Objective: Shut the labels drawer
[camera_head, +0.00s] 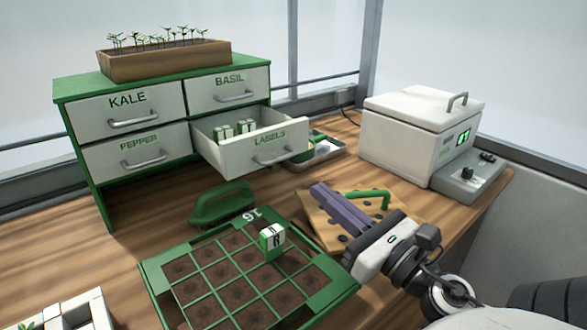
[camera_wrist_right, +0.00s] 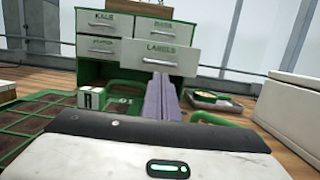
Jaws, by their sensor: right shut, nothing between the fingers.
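The labels drawer (camera_head: 285,147) is pulled out of the green cabinet (camera_head: 98,205), at its lower right. Its white front has a grey handle, and several small white-and-green packets (camera_head: 235,129) stand inside. In the right wrist view the drawer front (camera_wrist_right: 150,57) faces me, straight beyond the fingertips. My right gripper (camera_head: 318,190) is shut and empty, its purple fingers together and pointing toward the drawer. It is in front of the drawer and apart from it. My left gripper is not in view.
The kale, basil and pepper drawers are shut. A seedling planter (camera_head: 165,62) stands on top. A green-framed soil tray (camera_head: 152,275) with a white-and-green block (camera_head: 272,237), a green-handled tool (camera_head: 222,204) and a wooden board (camera_head: 315,212) lie in front. A white lidded box (camera_head: 405,135) stands right.

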